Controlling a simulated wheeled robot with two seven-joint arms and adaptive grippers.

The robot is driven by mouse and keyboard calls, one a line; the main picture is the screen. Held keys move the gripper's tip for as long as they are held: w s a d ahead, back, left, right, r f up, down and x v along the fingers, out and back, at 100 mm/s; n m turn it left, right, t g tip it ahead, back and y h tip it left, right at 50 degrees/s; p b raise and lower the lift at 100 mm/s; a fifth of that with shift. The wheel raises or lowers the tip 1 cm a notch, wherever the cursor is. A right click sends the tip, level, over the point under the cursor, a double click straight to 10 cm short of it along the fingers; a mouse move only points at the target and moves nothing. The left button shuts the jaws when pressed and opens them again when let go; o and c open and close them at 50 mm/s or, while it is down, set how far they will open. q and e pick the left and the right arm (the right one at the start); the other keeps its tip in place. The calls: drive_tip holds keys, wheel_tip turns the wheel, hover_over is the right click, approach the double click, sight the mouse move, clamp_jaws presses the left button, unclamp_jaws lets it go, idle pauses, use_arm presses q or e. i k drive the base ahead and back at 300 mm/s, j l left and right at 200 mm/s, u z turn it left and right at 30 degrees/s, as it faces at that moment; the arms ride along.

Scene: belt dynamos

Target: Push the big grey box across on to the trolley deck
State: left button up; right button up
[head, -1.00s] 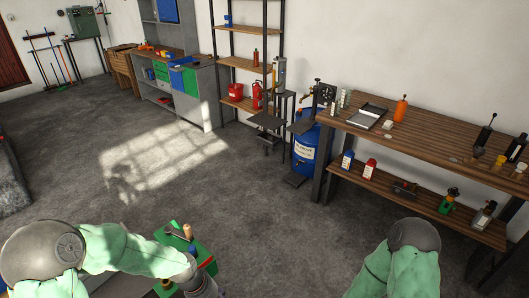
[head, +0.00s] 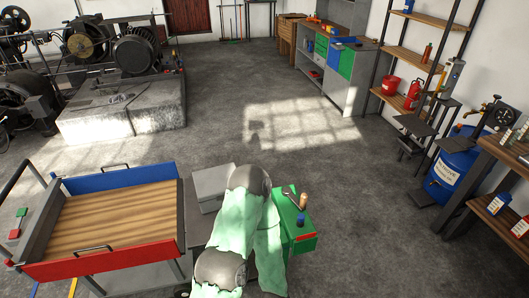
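The big grey box (head: 210,184) stands in the middle of the head view, partly hidden by my green-sleeved arm in front of it. It sits on a dark grey surface (head: 197,228) just right of the trolley. The box is to the right of the deck's right end and is not on the boards. My arm comes up from the bottom middle, but neither gripper can be made out.
A green toolbox (head: 298,235) with tools on top is right of my arm. Heavy machinery on a concrete plinth (head: 120,118) stands at the back left. Shelves, a blue drum (head: 452,175) and a bench line the right. The floor beyond the trolley is clear.

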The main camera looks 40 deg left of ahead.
sight(210, 183)
drive_tip(key=j+u, duration=0.1)
drive_tip(key=u, duration=1.55)
drive_tip(key=i+j+u, duration=0.45)
drive_tip(key=i+j, duration=0.05)
drive_tip(key=i, duration=0.1)
